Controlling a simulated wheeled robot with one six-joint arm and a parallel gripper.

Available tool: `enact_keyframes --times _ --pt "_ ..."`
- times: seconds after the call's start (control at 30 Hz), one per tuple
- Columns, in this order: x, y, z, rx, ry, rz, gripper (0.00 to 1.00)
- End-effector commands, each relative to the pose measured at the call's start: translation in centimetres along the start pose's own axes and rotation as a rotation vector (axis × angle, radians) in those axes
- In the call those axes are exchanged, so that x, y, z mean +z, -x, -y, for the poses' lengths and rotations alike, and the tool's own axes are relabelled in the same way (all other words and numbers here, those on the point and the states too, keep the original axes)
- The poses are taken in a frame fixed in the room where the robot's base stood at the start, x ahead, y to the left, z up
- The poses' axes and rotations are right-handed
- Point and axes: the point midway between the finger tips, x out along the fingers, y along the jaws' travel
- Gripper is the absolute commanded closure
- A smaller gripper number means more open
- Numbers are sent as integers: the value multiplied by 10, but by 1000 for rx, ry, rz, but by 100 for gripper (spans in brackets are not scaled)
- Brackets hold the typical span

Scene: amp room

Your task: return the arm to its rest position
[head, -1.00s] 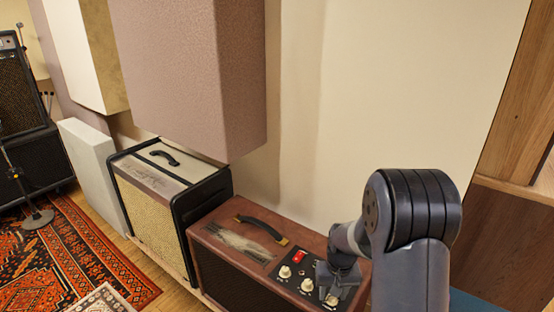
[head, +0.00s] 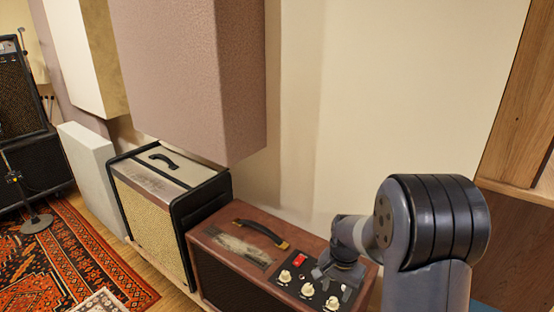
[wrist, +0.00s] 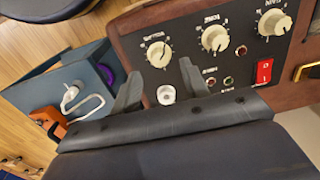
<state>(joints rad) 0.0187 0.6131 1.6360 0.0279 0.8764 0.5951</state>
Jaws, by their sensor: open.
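My gripper (head: 343,282) is over the right end of the brown amp (head: 225,275), beside its black control panel. In the wrist view its two fingers (wrist: 160,82) are spread apart, with nothing held between them. Beyond the fingers is the panel with cream knobs (wrist: 215,38), a lit red switch (wrist: 264,71) and a small white round part (wrist: 166,94). My arm rises at the right of the head view and bends down toward the amp. In the head view the gripper's tips are partly hidden and small.
A cream-fronted amp (head: 165,210) stands left of the brown one. Wooden shelving (head: 525,130) is at the right. A blue bin (wrist: 85,80) with a white cable and orange and purple items sits on the floor. A patterned rug (head: 70,260) lies left.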

Motion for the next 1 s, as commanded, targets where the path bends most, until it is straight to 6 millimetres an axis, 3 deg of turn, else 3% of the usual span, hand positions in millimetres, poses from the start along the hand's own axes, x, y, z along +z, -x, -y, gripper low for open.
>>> enact_keyframes --times 0.2,0.67,1.0 --pt "0 20 0 0 1 0 57" --pt "1 22 -1 1 4 1 57" --pt "17 48 -15 9 35 -5 57"
